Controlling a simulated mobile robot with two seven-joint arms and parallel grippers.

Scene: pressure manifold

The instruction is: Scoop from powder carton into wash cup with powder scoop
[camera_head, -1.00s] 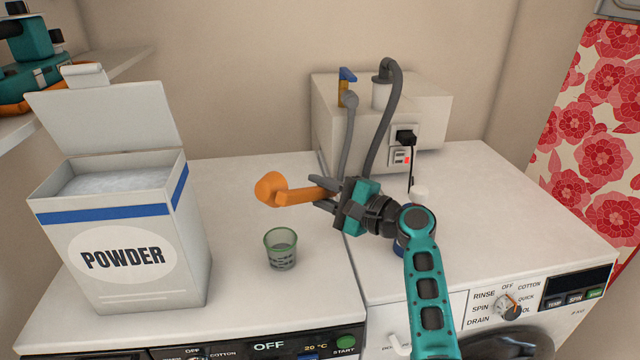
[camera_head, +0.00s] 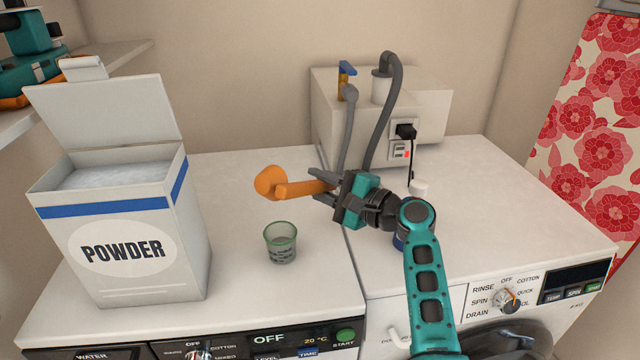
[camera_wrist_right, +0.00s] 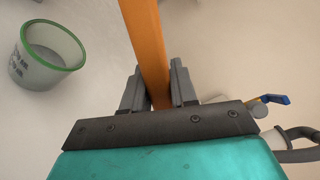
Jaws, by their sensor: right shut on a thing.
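The white powder carton (camera_head: 125,240) stands open at the left with its lid up, and pale powder (camera_head: 117,177) shows inside near the top. The wash cup (camera_head: 281,243), clear with a green rim, stands upright to the right of the carton. It also shows in the right wrist view (camera_wrist_right: 47,55). My right gripper (camera_head: 325,185) is shut on the handle of the orange powder scoop (camera_head: 271,184), behind and above the cup. The scoop's bowl points left; its inside is hidden. The handle runs between the fingers in the right wrist view (camera_wrist_right: 147,45). My left gripper is not in view.
A cream box (camera_head: 436,105) with a blue-handled tap, grey hoses and a socket stands at the back. A dark blue object behind my right arm is mostly hidden. A shelf (camera_head: 125,60) is at upper left. Free worktop lies between carton and scoop.

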